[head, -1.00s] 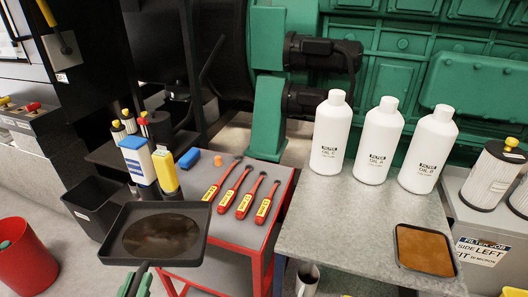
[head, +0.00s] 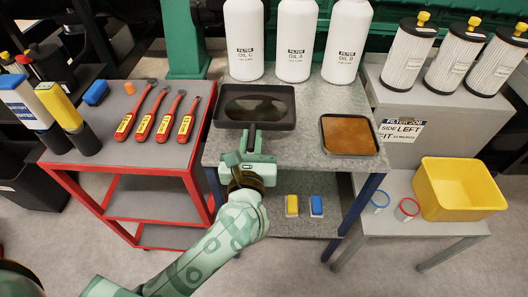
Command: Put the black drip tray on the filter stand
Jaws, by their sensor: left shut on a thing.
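The black drip tray (head: 232,123) is a shallow rectangular pan with a dark, shiny brown patch inside. It is level, over the left part of the grey metal table (head: 300,150), in front of the white oil bottles. I cannot tell whether it touches the tabletop. My left gripper (head: 251,139) is shut on the tray's near side, with the arm reaching up from the lower left. A grey stand (head: 378,92) at the right bears several white filters with yellow knobs; which piece is called the filter stand is not marked. My right gripper is not in view.
White bottles (head: 295,42) stand along the table's back. A second tray (head: 349,136) with brown contents lies at its right. A red cart (head: 120,165) with red-handled tools is at left. A yellow bin (head: 458,188) sits on a low table at right.

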